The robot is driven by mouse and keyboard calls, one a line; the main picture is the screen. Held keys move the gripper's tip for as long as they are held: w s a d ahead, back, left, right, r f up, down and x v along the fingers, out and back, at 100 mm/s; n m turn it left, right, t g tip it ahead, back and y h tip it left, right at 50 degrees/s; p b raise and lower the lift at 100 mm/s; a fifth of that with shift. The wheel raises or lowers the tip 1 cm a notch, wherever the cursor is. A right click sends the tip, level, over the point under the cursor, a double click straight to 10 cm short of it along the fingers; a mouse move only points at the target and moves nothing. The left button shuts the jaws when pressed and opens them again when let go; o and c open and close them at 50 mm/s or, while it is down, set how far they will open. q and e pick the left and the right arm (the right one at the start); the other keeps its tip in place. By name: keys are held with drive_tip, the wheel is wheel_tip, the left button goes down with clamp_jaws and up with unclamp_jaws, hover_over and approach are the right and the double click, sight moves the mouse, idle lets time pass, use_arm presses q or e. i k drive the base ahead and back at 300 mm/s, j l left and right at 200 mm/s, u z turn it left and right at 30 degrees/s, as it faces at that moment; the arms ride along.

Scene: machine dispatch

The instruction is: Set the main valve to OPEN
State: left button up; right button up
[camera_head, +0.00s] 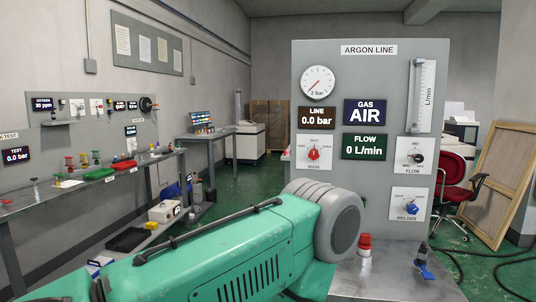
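The Argon Line panel (378,80) stands upright at the right. A red knob (314,154) sits on a white plate at its left, with a small label under it that seems to read MAIN. The knob's small position marks are too small to read, so I cannot tell its setting. The panel's gauge (318,82) has its needle low. The line display (317,117) reads 0.0 bar, the gas display (365,112) AIR and the flow display (364,146) 0 L/min. Neither of my grippers shows.
The panel also has a black flow knob (416,158) and a blue welder knob (411,208). A red fitting (365,243) and a blue-handled part (424,266) are on the bench (385,278) below. A cluttered bench (60,208) runs along the left; a red chair (452,180) stands right.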

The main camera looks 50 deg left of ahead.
sight(313, 154)
drive_tip(key=k+u, duration=0.1)
drive_tip(key=u, duration=1.1)
